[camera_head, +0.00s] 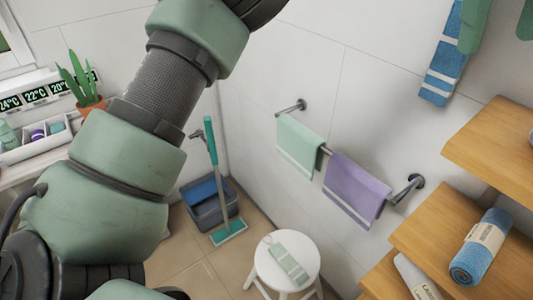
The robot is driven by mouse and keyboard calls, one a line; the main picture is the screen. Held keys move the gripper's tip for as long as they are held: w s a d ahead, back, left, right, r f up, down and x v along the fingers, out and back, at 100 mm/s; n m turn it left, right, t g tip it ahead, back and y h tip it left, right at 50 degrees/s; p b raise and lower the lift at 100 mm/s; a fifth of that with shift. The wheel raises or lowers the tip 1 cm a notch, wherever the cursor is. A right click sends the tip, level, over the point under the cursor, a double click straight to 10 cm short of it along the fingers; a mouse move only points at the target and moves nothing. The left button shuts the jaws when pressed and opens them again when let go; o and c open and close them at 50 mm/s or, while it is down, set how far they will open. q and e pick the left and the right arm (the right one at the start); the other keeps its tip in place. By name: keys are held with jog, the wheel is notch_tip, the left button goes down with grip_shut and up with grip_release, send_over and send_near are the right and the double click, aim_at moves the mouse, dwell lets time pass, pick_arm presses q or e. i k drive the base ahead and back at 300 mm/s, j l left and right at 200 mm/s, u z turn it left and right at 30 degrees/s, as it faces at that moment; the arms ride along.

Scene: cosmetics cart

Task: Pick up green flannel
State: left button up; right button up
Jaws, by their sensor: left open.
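A mint-green cloth (299,143) hangs over the left part of the wall rail. A smaller pale green cloth (288,262) with light bands lies on the white stool (260,270). I cannot tell which one is the green flannel. Two green fingers of my left gripper (497,36) reach in from the top right edge, apart from each other and with nothing between them. They are beside a hanging blue striped cloth and well away from both green cloths. My right gripper is not in view.
A purple towel (357,189) hangs on the same rail. The blue striped cloth (442,58) hangs high on the wall. Wooden shelves (455,222) at right hold a rolled blue towel (481,248). A bucket (207,202) and mop (229,231) stand in the corner.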

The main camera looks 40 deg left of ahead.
aim_at(294, 271)
jog(key=u, duration=0.9)
